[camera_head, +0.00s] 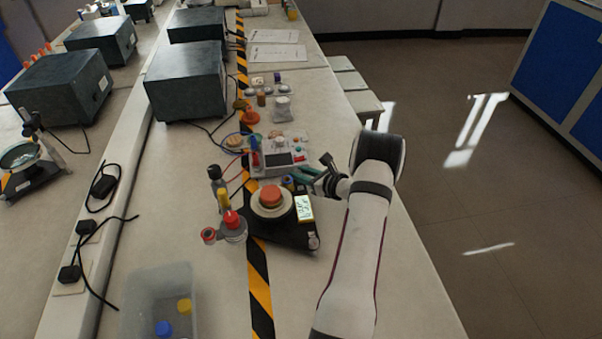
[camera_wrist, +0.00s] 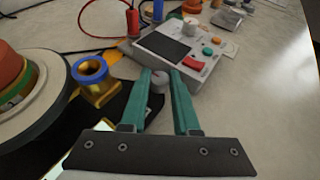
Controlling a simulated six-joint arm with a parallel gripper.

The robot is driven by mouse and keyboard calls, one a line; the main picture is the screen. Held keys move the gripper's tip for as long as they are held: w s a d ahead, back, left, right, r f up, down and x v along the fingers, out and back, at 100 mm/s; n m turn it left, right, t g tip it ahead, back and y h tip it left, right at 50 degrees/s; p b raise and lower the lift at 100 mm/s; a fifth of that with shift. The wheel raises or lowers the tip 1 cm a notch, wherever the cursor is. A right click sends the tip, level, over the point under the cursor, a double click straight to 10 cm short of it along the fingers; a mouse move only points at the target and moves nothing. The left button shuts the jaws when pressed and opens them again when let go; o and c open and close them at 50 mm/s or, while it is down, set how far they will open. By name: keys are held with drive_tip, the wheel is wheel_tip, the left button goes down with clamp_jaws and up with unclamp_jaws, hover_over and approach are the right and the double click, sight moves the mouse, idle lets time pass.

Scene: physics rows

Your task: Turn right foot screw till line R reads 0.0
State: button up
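A dark instrument base (camera_head: 285,235) stands on the bench with a round pale platform and an orange-red disc (camera_head: 271,196) on it. A small lit display (camera_head: 304,208) sits at its right side; its lines are too small to read. A grey knob, apparently a foot screw (camera_wrist: 158,80), stands at the base's far edge. My gripper (camera_wrist: 160,73) has its green fingers on either side of this knob; whether they press on it is unclear. My gripper (camera_head: 308,176) reaches in from the right in the head view. Another pale foot (camera_head: 313,241) shows at the near right corner.
A grey control box (camera_head: 280,158) with coloured buttons lies just beyond the fingers. A blue-and-yellow ring-topped piece (camera_wrist: 92,75) is close left of them. Bottles and a red-topped item (camera_head: 232,222) stand left. A clear bin (camera_head: 160,300) is at the near left.

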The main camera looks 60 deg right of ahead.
clamp_jaws()
drive_tip(key=shift+w+a+m+g+h, duration=0.1)
drive_tip(key=shift+a+m+g+h, duration=0.15)
drive_tip(key=shift+m+h, duration=0.6)
drive_tip(key=shift+m+g+h, duration=0.35)
drive_tip(key=shift+m+h, duration=0.4)
drive_tip(key=shift+h, duration=0.2)
drive_tip(key=o, duration=0.6)
unclamp_jaws()
